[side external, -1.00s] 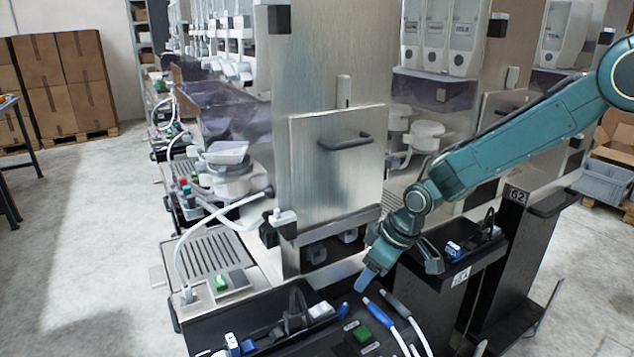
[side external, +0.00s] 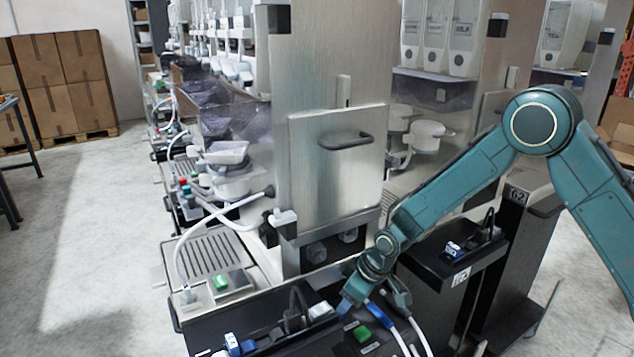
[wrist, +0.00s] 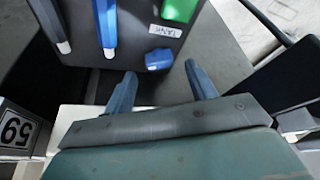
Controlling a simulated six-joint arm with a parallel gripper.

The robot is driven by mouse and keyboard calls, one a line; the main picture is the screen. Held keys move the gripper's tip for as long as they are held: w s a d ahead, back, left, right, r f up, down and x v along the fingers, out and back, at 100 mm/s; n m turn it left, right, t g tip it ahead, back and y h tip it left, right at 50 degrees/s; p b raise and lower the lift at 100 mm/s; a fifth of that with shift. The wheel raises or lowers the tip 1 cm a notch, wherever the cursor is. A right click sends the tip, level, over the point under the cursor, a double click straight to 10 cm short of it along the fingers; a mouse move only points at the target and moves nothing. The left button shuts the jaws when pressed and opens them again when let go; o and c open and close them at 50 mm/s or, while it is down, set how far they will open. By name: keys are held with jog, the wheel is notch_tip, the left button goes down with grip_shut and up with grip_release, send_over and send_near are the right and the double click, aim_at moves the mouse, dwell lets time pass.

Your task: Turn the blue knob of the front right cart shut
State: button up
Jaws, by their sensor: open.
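The blue knob (wrist: 158,59) sits on the dark front panel of the cart, beside a small white label. In the wrist view it lies just ahead of the gap between the two blue fingertips of my gripper (wrist: 160,75). The fingers are apart, one on each side of the knob's line, with nothing between them. In the side view my gripper (side external: 365,300) points down at the panel (side external: 300,345). There the knob is covered by or merges with a blue finger, so contact cannot be told.
A green switch (wrist: 180,8) sits beyond the knob; it also shows in the side view (side external: 361,333). A blue-ended hose (wrist: 106,25) and a dark-ended hose (wrist: 50,22) lie close to the left. A neighbouring cart ledge (side external: 455,255) stands to the right.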

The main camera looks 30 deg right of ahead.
jog(key=shift+x, duration=1.4)
jog(key=c, duration=1)
